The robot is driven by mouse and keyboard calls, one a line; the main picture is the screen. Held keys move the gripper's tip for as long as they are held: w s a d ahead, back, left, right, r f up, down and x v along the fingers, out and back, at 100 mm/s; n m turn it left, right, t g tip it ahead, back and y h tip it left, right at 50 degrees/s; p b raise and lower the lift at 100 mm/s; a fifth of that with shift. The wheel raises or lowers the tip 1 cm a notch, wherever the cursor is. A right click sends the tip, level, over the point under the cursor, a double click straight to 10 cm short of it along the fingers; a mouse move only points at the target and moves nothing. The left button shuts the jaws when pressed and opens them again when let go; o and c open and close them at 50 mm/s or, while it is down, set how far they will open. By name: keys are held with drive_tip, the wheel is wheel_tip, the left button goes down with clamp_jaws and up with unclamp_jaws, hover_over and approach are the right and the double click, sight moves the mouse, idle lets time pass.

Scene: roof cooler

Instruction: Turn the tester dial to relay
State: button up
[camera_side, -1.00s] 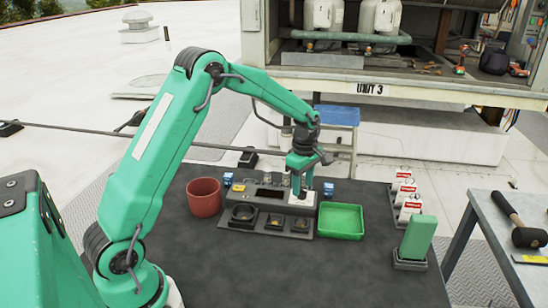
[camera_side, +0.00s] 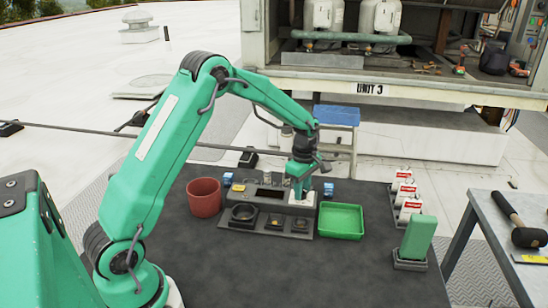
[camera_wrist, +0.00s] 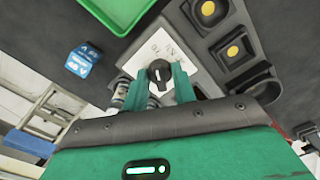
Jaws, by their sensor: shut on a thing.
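The tester (camera_side: 270,192) is a dark grey unit on the dark table, with square and round sockets along its front. Its white dial plate (camera_wrist: 155,50) fills the middle of the wrist view, with small marks too small to read. The black dial (camera_wrist: 160,74) has a white pointer line. My gripper (camera_wrist: 158,82) has its two green fingers on either side of the dial, shut on it. In the side view my gripper (camera_side: 299,192) points down at the tester's right end and hides the dial, so I cannot tell which label the pointer faces.
A green tray (camera_side: 341,221) stands right of the tester and a red-brown pot (camera_side: 204,197) left. Small blue blocks (camera_side: 328,189) sit near the tester. A green block (camera_side: 418,235) and several red-and-white items (camera_side: 405,191) stand farther right. The table's front is clear.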

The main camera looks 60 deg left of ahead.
drive_tip(key=shift+m, duration=0.4)
drive_tip(key=m, duration=0.5)
drive_tip(key=shift+m, duration=0.4)
drive_tip(key=m, duration=0.3)
drive_tip(key=shift+m, duration=0.3)
drive_tip(key=m, duration=0.3)
drive_tip(key=shift+m, duration=0.3)
drive_tip(key=m, duration=0.4)
drive_tip(key=shift+m, duration=0.3)
drive_tip(key=m, duration=0.5)
drive_tip(key=shift+r, duration=0.1)
